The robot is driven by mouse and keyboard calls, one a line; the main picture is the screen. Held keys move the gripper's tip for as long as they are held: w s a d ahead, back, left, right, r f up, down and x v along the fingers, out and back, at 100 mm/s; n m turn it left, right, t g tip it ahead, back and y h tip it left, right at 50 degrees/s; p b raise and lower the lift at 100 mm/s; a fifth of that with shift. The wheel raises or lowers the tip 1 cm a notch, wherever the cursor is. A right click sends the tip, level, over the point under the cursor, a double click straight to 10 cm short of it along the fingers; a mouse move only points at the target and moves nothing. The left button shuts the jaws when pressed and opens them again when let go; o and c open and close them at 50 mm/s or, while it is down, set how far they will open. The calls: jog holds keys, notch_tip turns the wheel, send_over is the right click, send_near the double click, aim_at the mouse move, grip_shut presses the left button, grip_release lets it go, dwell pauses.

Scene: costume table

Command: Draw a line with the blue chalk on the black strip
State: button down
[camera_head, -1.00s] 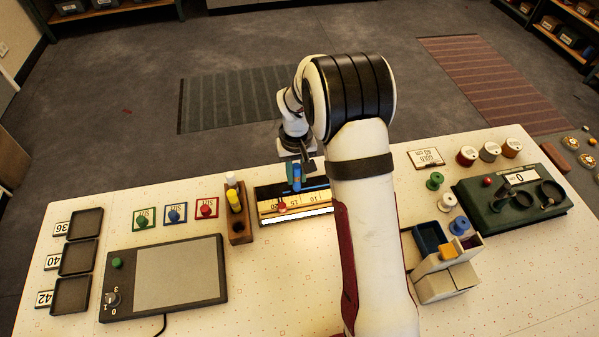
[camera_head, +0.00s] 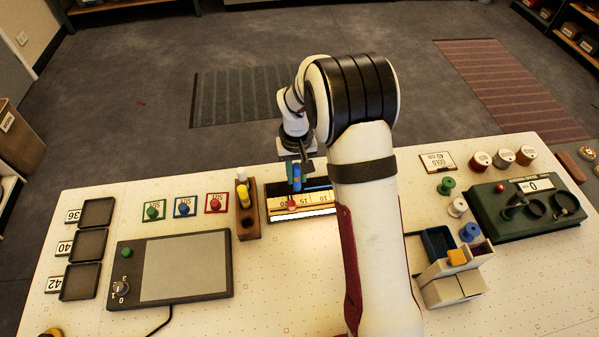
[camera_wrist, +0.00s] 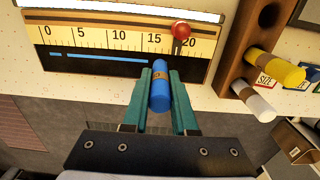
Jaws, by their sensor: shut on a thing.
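My gripper (camera_wrist: 160,88) has teal fingers shut on the blue chalk (camera_wrist: 161,92), which has a brown band. In the wrist view the chalk's tip is at the black strip (camera_wrist: 100,70), near the 15 mark; I cannot tell whether it touches. A blue line (camera_wrist: 105,58) runs along the strip from near the 0 end almost to the tip, with a small break near its start. The ruler scale (camera_wrist: 95,36) beside it has a red knob (camera_wrist: 181,30) between 15 and 20. In the head view the blue chalk (camera_head: 297,176) hangs over the strip, partly hidden by my arm.
A wooden holder (camera_head: 247,222) with yellow (camera_head: 243,196) and white chalk stands just left of the ruler board. A dark tablet (camera_head: 125,290) lies at the left. Small bins (camera_head: 440,262), spools and a green device (camera_head: 515,210) stand at the right.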

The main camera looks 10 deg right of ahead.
jog(key=shift+a+f, duration=0.1)
jog(key=shift+a, duration=0.65)
jog(key=shift+a, duration=0.15)
notch_tip(320, 180, up, 6)
dwell(0.6)
jog(key=s+d+r, duration=0.2)
jog(key=s+r, duration=0.2)
jog(key=r, duration=0.4)
jog(key=s+d+r, duration=0.3)
jog(key=s+r, duration=0.2)
jog(key=r, duration=0.4)
